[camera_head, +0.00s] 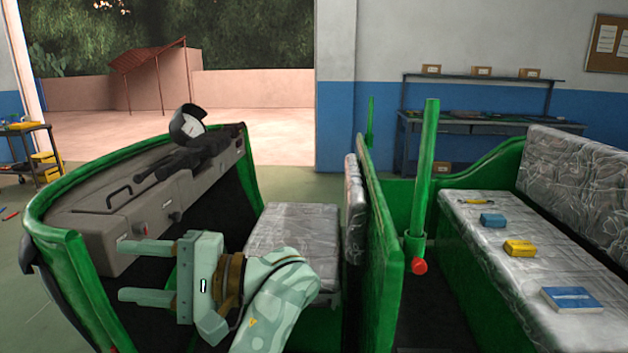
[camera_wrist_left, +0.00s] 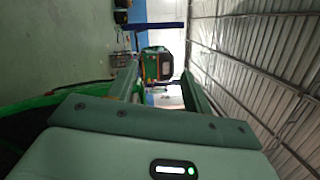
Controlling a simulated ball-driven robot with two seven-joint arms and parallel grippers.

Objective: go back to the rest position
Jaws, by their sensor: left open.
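My left gripper (camera_head: 146,270) is in the head view at the lower left, in front of the rickshaw's grey dashboard (camera_head: 160,205). Its two pale green fingers point left, well apart, with nothing between them. In the left wrist view the fingers (camera_wrist_left: 158,82) also stand apart and empty. My left arm comes in from the bottom of the head view. My right gripper does not show in either view.
The green rickshaw body (camera_head: 385,270) surrounds the arm, with a silver front seat (camera_head: 297,235) beside it. The rear bench (camera_head: 520,275) holds a blue box (camera_head: 571,299), a yellow box (camera_head: 519,247) and smaller items. A workbench (camera_head: 480,122) stands at the back wall.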

